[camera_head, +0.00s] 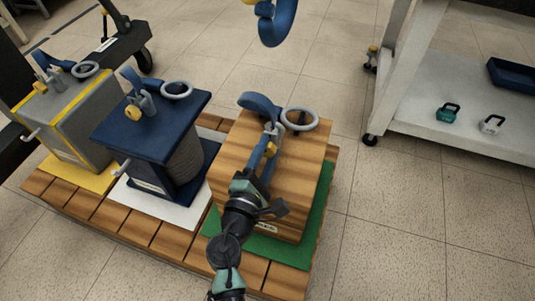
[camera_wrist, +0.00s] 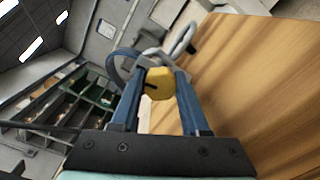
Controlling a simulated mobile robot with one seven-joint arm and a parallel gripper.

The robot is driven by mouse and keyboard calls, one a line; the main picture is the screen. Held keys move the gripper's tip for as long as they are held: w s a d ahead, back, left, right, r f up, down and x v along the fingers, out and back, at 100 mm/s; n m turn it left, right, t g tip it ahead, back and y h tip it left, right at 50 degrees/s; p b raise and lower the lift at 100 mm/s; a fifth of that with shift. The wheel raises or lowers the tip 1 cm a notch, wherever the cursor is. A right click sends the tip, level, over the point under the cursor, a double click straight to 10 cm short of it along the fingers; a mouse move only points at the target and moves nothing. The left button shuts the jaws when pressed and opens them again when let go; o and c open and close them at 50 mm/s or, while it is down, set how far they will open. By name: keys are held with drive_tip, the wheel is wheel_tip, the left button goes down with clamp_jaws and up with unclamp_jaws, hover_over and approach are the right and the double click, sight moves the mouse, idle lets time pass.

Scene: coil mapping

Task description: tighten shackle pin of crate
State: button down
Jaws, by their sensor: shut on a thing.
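The wooden crate (camera_head: 297,160) stands on a green mat on the pallet. On its top are a grey shackle (camera_head: 273,128), a grey ring (camera_head: 300,119) and a blue sling loop (camera_head: 259,102). My gripper (camera_head: 270,148) reaches over the crate to the shackle. In the wrist view the yellow head of the shackle pin (camera_wrist: 159,84) sits between the two blue fingers, and my gripper is shut on it. The grey shackle (camera_wrist: 178,43) shows just beyond, with the crate's wood (camera_wrist: 250,75) at the right. The pin's thread is hidden.
A blue spool (camera_head: 150,133) and a grey box with yellow edges (camera_head: 68,112) share the pallet (camera_head: 140,225), each with its own shackle. A blue hook (camera_head: 277,22) hangs above. Floor between is clear.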

drive_tip(key=shift+f+m+b, duration=0.1)
drive_tip(key=shift+m+b, duration=0.35)
drive_tip(key=shift+m, duration=0.35)
drive_tip(key=shift+c, duration=2)
unclamp_jaws()
drive_tip(key=shift+s, duration=0.15)
drive_tip(key=p+v, duration=0.2)
drive_tip(key=v, duration=1)
drive_tip(key=shift+s+a+p, duration=0.15)
drive_tip(key=shift+s+p, duration=0.2)
